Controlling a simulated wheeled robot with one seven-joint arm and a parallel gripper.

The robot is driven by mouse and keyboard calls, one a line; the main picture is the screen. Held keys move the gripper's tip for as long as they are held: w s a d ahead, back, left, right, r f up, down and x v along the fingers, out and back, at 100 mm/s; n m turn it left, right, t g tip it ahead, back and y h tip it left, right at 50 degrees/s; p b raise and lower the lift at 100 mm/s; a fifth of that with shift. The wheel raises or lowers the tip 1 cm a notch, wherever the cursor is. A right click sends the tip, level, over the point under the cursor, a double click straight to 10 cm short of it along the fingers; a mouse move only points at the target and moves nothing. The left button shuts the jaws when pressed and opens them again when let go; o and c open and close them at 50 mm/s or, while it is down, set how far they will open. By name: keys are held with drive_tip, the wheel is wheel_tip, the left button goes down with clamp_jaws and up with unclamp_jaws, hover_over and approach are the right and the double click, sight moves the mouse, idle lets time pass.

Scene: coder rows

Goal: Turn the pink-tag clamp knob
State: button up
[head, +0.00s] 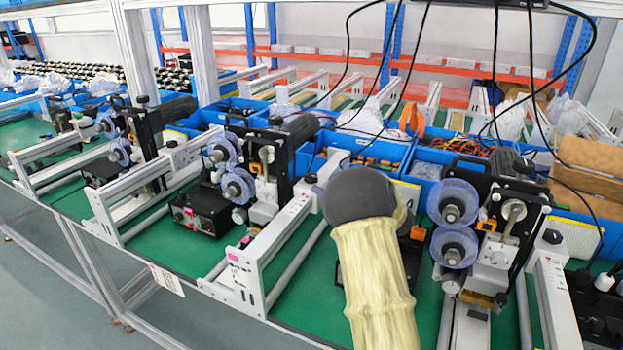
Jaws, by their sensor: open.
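A small pink tag (233,257) is on the front end of a white rail frame, left of centre in the head view. A black knob (311,179) sits on top of the same frame's far part, just left of my arm. I cannot tell for sure that it is the clamp knob of the pink tag. My arm, with a pale yellow sleeve and a dark round end, rises from the bottom centre and covers part of the bench right of this frame. My gripper cannot be made out.
A coder machine with purple rollers (453,203) stands right of my arm, and another (233,170) stands left of it. Similar black knobs are at left (171,144) and right (552,236). Blue bins (376,150) line the back. Black cables hang overhead. Some green bench (160,238) is bare.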

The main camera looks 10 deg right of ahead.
sight(312, 176)
drive_tip(key=p+x, duration=0.1)
drive_tip(key=x, duration=0.5)
drive_tip(key=shift+w+a, duration=0.25)
drive_tip(key=c, duration=0.9)
